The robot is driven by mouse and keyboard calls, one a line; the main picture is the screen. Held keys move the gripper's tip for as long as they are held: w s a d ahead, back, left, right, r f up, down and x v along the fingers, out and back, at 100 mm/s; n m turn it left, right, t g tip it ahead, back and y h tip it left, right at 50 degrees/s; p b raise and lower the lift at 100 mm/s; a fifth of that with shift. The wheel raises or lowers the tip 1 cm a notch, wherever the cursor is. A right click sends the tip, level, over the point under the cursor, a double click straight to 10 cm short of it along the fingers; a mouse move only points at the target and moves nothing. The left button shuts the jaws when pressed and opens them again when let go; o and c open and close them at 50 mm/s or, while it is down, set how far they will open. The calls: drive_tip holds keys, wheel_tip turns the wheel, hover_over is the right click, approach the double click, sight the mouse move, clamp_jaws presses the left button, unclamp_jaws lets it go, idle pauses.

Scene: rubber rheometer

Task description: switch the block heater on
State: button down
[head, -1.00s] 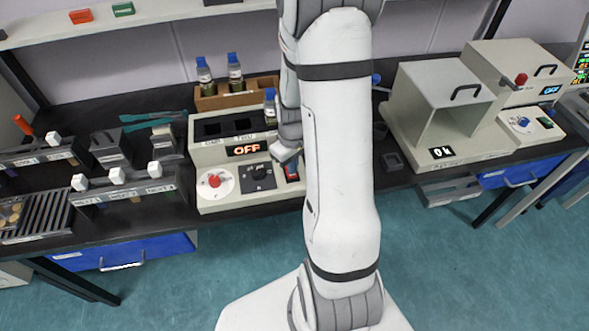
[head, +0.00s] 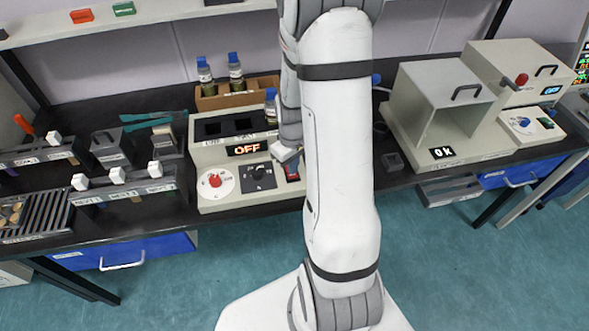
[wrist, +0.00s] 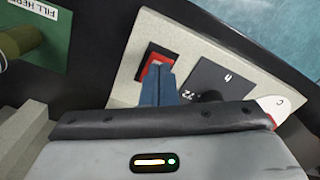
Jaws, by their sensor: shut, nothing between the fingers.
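The block heater (head: 225,182) is a beige box on the black bench, left of my arm in the head view. Its display (head: 246,149) reads OFF. Its front panel has a red knob on a white dial, a black dial and a red rocker switch (head: 291,171) at the right end. The red switch also shows in the wrist view (wrist: 153,62), in a dark frame. My gripper (wrist: 159,70) is shut and empty, its blue fingertips over the lower part of the switch. Whether they touch it I cannot tell. In the head view my arm partly hides the heater's right side.
A wooden rack with blue-capped bottles (head: 237,98) stands behind the heater. White-knobbed fixtures (head: 125,188) are close on its left. A beige machine with an open front (head: 445,105) is to the right. A green "FILL HERE" plate (wrist: 40,50) shows in the wrist view.

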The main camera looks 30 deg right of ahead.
drive_tip(key=shift+f+b, duration=0.75)
drive_tip(key=shift+f, duration=0.2)
idle(0.3)
drive_tip(key=shift+r, duration=0.1)
drive_tip(key=shift+r+p, duration=2.4)
drive_tip(key=shift+r, duration=1.05)
drive_tip(key=s+a+r+m+t, duration=0.1)
drive_tip(key=s+a+r, duration=0.4)
drive_tip(key=r, duration=0.5)
drive_tip(key=s+a+r+m+t, duration=0.1)
drive_tip(key=s+a+r+t, duration=0.1)
drive_tip(key=s+a+r, duration=0.4)
wheel_tip(320, 180, up, 5)
drive_tip(key=shift+s+a+r+m, duration=0.15)
drive_tip(key=shift+s+a+m, duration=0.15)
drive_tip(key=shift+s, duration=0.55)
